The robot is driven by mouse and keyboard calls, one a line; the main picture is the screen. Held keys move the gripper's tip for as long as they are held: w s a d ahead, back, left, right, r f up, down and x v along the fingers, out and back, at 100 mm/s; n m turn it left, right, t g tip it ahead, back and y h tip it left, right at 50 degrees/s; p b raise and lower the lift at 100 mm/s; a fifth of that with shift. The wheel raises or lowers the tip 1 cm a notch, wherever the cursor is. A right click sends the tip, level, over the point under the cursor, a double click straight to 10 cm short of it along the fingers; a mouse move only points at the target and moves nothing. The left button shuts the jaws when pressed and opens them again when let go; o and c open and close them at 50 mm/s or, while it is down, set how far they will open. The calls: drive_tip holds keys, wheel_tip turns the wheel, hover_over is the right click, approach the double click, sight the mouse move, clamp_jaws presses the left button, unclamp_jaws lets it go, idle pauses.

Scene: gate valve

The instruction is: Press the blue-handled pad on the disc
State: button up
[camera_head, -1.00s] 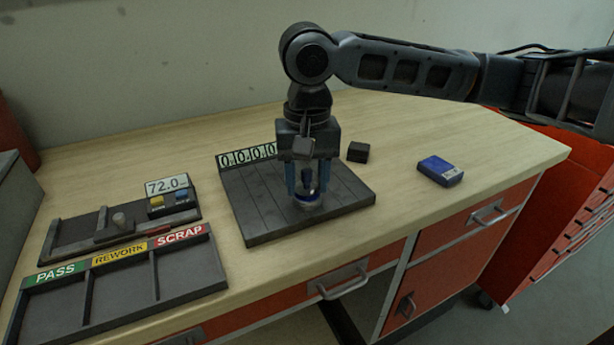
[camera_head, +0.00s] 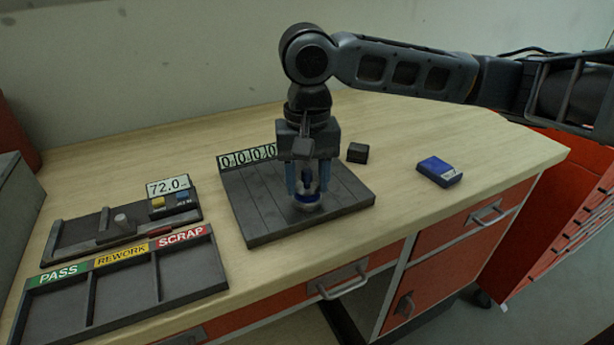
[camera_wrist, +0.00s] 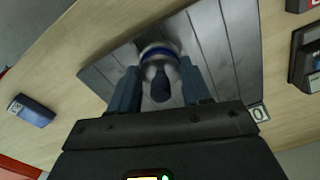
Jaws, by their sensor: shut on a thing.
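My gripper (camera_head: 307,180) points straight down over the dark plate (camera_head: 262,218) on the bench. Its two blue-grey fingers are shut on the blue handle of the pad (camera_head: 306,201). In the wrist view the dark blue handle (camera_wrist: 160,86) stands between the fingers. Below it is a round silver disc shape with a blue ring (camera_wrist: 158,50), resting at the plate. I cannot tell where the pad ends and the disc begins, as the fingers and handle hide part of it.
A counter display (camera_head: 247,157) stands at the plate's back edge. A small black block (camera_head: 357,152) and a blue box (camera_head: 439,170) lie to the right. A gauge reading 72.0 (camera_head: 167,186) and a PASS, REWORK, SCRAP tray (camera_head: 122,285) are at left.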

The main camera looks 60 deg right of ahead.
drive_tip(key=shift+r+p, duration=2.95)
drive_tip(key=shift+r, duration=0.4)
drive_tip(key=shift+f, duration=0.1)
